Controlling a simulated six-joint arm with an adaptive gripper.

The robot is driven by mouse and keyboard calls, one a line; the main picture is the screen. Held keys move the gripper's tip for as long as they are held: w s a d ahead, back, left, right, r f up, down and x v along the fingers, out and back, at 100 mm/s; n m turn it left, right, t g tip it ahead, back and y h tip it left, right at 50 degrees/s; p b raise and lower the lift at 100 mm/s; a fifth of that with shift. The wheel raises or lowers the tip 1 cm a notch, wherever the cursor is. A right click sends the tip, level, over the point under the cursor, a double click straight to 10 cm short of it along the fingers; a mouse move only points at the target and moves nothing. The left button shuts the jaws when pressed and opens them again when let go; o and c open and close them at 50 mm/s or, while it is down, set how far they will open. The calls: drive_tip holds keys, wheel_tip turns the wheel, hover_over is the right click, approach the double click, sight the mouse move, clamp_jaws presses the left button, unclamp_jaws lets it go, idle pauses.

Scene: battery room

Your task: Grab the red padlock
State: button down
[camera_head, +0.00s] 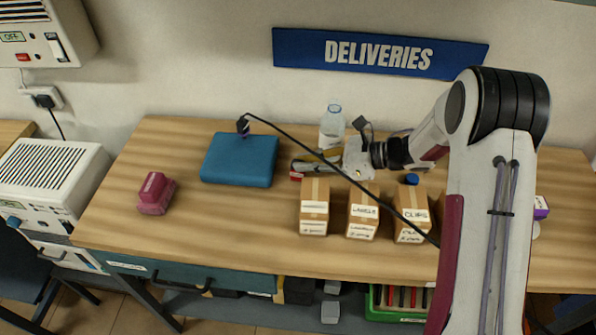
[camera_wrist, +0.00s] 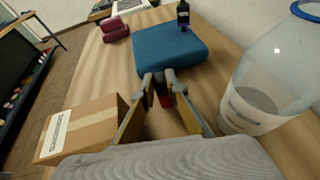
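A small red item, likely the red padlock (camera_head: 296,175), shows only in part at my gripper's tip in the head view, left of the clear bottle. In the wrist view a dark red piece (camera_wrist: 165,100) shows between and beyond the fingertips; its shape is mostly hidden by them. My gripper (camera_head: 300,164) points left, low over the table, with its fingers apart. In the wrist view my gripper (camera_wrist: 161,78) has a gap between its yellow-padded fingers, and I see no clear grip on the red item.
A blue case (camera_head: 240,160) lies just beyond the fingertips. A clear bottle (camera_head: 331,125) stands behind my gripper; several cardboard boxes (camera_head: 314,206) stand in front. A dark pink block-like object (camera_head: 154,193) sits at left. The table's front left is clear.

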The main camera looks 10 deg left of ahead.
idle(0.4)
wheel_tip(320, 180, up, 10)
idle(0.7)
idle(0.5)
